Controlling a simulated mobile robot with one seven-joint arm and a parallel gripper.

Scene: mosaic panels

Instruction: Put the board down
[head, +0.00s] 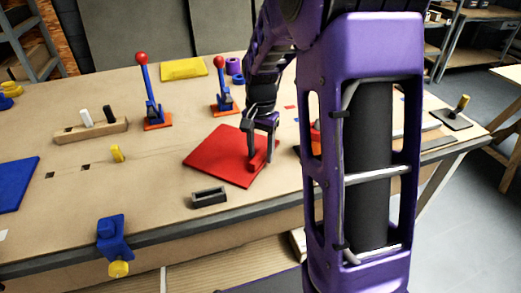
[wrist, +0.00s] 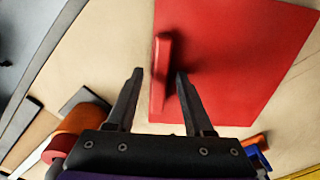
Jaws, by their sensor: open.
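The board is a flat red square with a raised red handle (wrist: 163,68) along one edge. The board (head: 217,155) lies on the wooden workbench in the head view and fills the upper right of the wrist view (wrist: 240,60). My gripper (head: 258,152) is over the board's right part, at the handle. In the wrist view my gripper (wrist: 157,78) is open, with one finger on each side of the near end of the handle. I cannot tell whether the fingers touch it.
A small dark open box (head: 210,198) sits in front of the board. Two red-knobbed toggle clamps (head: 152,108) stand behind it. A blue vise (head: 113,238) is on the front edge. A blue board (head: 14,184) lies at left, a yellow one (head: 184,69) at the back.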

